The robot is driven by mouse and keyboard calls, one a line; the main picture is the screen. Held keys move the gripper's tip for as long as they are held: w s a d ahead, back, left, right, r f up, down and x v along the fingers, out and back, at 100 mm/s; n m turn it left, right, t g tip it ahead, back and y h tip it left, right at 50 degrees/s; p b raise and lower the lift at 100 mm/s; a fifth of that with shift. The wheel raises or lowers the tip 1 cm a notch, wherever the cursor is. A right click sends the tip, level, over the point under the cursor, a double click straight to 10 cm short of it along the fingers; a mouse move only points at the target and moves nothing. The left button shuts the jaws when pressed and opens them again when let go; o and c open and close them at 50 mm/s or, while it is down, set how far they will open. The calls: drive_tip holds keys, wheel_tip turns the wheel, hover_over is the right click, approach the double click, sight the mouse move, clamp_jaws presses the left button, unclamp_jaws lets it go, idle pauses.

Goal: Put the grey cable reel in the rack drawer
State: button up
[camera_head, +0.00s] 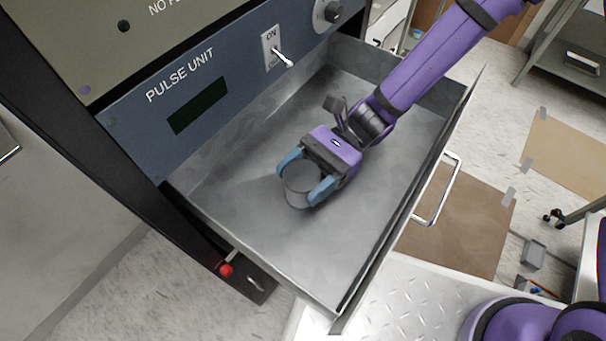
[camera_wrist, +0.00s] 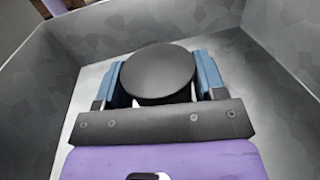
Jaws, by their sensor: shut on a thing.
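The grey cable reel (camera_head: 299,184) is a short dark grey cylinder, upright between the blue fingers of my gripper (camera_head: 305,184). In the wrist view the reel (camera_wrist: 157,72) shows its round flat top, with a finger of my gripper (camera_wrist: 160,80) on each side. My gripper is shut on it. The rack drawer (camera_head: 230,210) is pulled out, a grey open metal box, and the gripper and reel are inside its walls. I cannot tell whether the reel touches the drawer floor.
The drawer is otherwise empty, with bare floor around the reel. The blue pulse unit panel (camera_head: 185,75) with a switch (camera_head: 283,57) stands along its back. The drawer handle (camera_head: 440,190) is on the front. A red knob (camera_head: 226,269) sits below the left side.

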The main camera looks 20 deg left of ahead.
drive_tip(key=shift+f, duration=0.2)
drive_tip(key=o, duration=1)
drive_tip(key=shift+r, duration=0.1)
drive_tip(key=shift+w+d, duration=0.1)
drive_tip(key=shift+w, duration=0.2)
drive_tip(key=shift+v, duration=3.45)
